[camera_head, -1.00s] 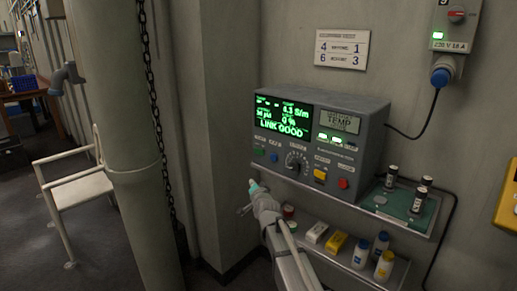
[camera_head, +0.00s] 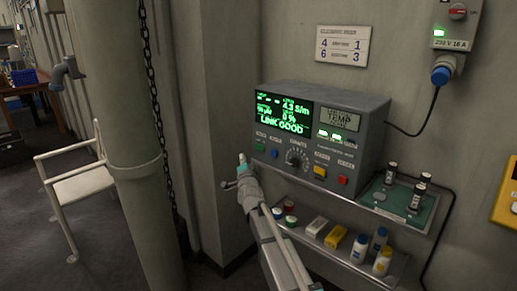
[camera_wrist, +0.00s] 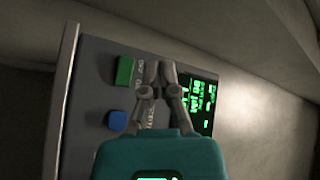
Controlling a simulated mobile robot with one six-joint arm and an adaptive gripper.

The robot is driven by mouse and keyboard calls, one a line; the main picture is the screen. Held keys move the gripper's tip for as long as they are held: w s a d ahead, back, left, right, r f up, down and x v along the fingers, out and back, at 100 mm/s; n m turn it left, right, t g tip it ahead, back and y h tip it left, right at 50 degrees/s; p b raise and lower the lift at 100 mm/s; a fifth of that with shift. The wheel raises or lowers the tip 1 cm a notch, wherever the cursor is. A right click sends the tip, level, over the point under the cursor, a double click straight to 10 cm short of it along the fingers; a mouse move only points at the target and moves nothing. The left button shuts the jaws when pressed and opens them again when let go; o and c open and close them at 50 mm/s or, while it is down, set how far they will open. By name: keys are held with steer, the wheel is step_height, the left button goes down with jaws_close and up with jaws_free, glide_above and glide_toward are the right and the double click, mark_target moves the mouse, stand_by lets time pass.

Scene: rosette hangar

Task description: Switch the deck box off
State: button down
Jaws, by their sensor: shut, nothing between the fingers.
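The deck box (camera_head: 373,140) is a grey instrument on a wall shelf. Its lit green screen (camera_head: 283,112) reads "LINK GOOD". Below the screen are a green button (camera_head: 260,147), a blue button (camera_head: 273,154), a dial (camera_head: 296,158), a yellow button (camera_head: 320,172) and a red button (camera_head: 343,181). My gripper (camera_head: 241,158) is shut and empty at the box's left end. In the wrist view, its closed fingertips (camera_wrist: 160,66) appear beside the green button (camera_wrist: 125,70), with the blue button (camera_wrist: 117,120) nearby. I cannot tell whether they touch the panel.
A green tray (camera_head: 425,217) with several dark cylinders is right of the box. A lower shelf (camera_head: 340,252) holds bottles and small blocks. A pipe column (camera_head: 130,130) and hanging chain (camera_head: 160,120) stand left. A wall switch box (camera_head: 458,25) feeds a cable.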

mark_target(256, 145)
steer(key=w+d, duration=0.1)
steer(key=w, duration=0.1)
steer(key=w+d, duration=0.1)
steer(key=w, duration=0.2)
steer(key=w+d, duration=0.2)
steer(key=shift+w+d, duration=0.1)
steer(key=shift+w, duration=0.15)
steer(key=shift+w+d, duration=0.35)
steer(key=shift+w, duration=0.05)
stand_by(2.5)
steer(key=shift+s, duration=0.35)
steer(key=shift+s+a, duration=0.1)
steer(key=shift+a, duration=0.05)
steer(key=shift+s+a, duration=0.1)
steer(key=shift+s+a, duration=0.4)
steer(key=shift+s, duration=0.3)
steer(key=shift+s+a, duration=0.4)
steer(key=shift+s, duration=0.3)
steer(key=shift+s+a, duration=0.4)
steer(key=shift+s, duration=0.3)
